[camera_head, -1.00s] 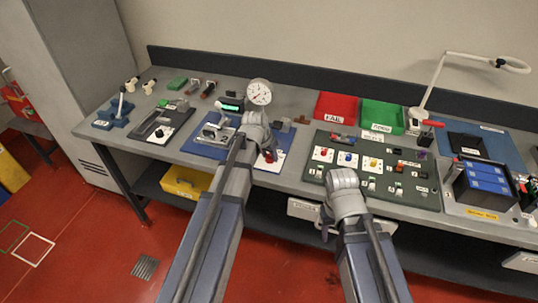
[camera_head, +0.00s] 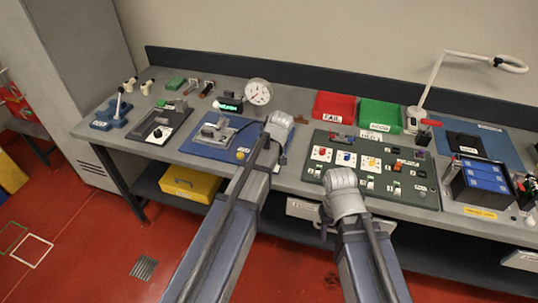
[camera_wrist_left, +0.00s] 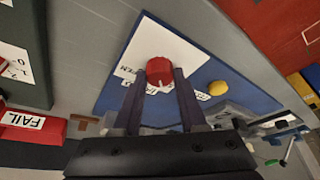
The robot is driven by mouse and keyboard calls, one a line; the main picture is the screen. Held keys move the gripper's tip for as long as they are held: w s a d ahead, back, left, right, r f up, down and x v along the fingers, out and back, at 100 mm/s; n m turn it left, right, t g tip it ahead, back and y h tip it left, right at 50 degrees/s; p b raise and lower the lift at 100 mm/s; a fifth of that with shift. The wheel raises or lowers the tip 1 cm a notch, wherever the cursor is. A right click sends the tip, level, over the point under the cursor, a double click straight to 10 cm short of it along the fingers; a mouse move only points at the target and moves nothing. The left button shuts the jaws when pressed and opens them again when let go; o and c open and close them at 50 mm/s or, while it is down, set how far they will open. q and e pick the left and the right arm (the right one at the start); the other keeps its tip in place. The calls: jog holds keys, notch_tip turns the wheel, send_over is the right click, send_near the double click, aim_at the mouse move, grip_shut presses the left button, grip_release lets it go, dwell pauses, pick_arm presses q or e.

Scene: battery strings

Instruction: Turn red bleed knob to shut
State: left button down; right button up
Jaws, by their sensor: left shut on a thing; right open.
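The red bleed knob (camera_wrist_left: 160,71) stands on a white label card (camera_wrist_left: 160,42) at the edge of the blue plate (camera_wrist_left: 240,92) in the left wrist view. My left gripper (camera_wrist_left: 160,78) is shut on the knob, one dark finger on each side. A pale pointer line shows on the knob's lower side. "OPEN" is readable to its left; the lettering to its right is partly hidden. In the head view my left arm hides the knob. My right gripper (camera_head: 340,183) is open over the front of the green panel; its fingertips are hard to see.
The green panel (camera_head: 425,199) carries several small knobs and switches. Red (camera_head: 335,104) and green (camera_head: 381,114) trays stand behind it.

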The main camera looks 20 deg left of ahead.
pick_arm(q)
jog(key=shift+n+g, duration=0.3)
jog(key=shift+n, duration=0.3)
jog(key=shift+c, duration=2.3)
grip_release()
jog(key=p+v, duration=0.7)
jog(key=shift+d+r, duration=0.25)
jog(key=shift+r, duration=0.1)
jog(key=shift+s, duration=0.15)
